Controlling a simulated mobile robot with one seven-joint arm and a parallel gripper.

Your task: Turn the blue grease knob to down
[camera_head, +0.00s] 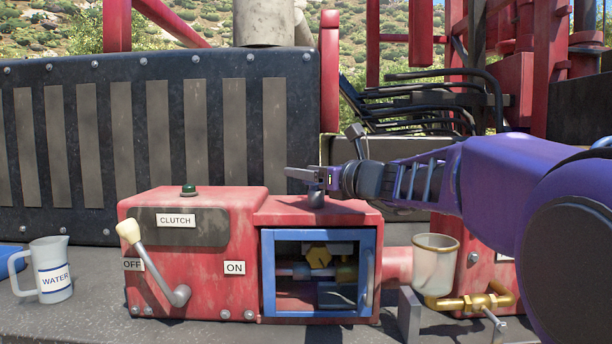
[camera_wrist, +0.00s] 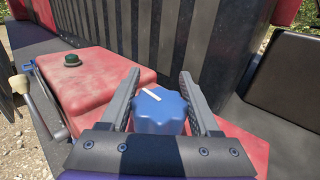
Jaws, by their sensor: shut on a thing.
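The blue grease knob (camera_wrist: 160,115) sits on top of the red housing, between the two fingers of my gripper (camera_wrist: 159,78) in the wrist view. The knob is lobed, with a white pointer line on its top near the far edge, slanting from upper left to lower right. My gripper is shut on the knob, one finger along each side. In the head view my gripper (camera_head: 312,177) reaches in from the right over the housing top. The knob there is mostly hidden by the fingers. No labels around the knob are readable.
The red clutch box (camera_head: 195,250) has a cream-tipped lever (camera_head: 152,258) and a green button (camera_head: 188,190). A blue-framed opening (camera_head: 268,285) is below the knob. The dark ribbed wall (camera_head: 160,70) rises behind.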

